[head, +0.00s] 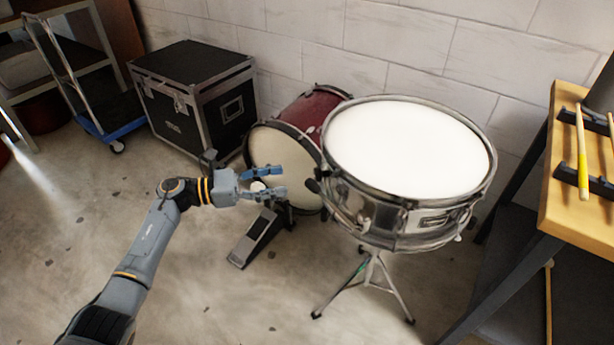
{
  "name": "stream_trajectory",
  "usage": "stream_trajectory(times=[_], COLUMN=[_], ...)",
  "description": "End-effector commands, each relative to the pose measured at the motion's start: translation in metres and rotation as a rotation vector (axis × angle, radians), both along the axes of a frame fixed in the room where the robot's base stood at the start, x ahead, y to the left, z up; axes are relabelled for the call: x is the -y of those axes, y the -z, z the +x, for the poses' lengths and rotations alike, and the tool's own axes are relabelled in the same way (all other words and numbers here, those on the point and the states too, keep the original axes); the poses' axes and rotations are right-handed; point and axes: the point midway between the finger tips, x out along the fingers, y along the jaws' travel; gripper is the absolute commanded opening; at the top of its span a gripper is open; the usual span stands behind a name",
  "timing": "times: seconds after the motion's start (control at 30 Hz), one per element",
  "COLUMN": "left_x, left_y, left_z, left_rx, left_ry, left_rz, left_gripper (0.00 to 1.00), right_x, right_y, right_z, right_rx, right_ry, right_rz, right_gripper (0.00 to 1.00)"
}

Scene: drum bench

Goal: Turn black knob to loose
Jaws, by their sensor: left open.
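The snare drum (408,150) has a white head and a shiny metal shell, and it stands on a tripod stand. A small black knob (312,186) shows at the left side of its shell. My left gripper (282,181) has blue fingers and is open. It points right toward the knob, with a gap between its fingertips and the knob in the picture. A white rounded pedal beater shows between or behind the fingers; I cannot tell which. My right gripper is not in view.
A dark red bass drum (306,112) lies behind my gripper, with a foot pedal (256,238) on the floor below. A black case (195,95) and a blue cart (107,130) stand at the back left. A wooden table (583,222) with drumsticks is at right.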

Motion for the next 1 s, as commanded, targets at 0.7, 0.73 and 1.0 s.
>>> stream_trajectory(times=[0.7,0.73,1.0], left_x=[0.075,0.075,0.075], left_y=[0.001,0.001,0.0], left_z=[0.022,0.022,0.022], left_rx=[-0.002,-0.002,-0.002], left_ry=[-0.001,-0.001,-0.001], left_rz=[-0.001,-0.001,-0.001], left_gripper=[0.56,0.56,0.17], right_x=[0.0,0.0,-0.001], right_y=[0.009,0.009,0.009], right_z=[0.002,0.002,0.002], right_rx=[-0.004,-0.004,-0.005], right_ry=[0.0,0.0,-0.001], right_rz=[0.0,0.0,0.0], right_gripper=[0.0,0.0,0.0])
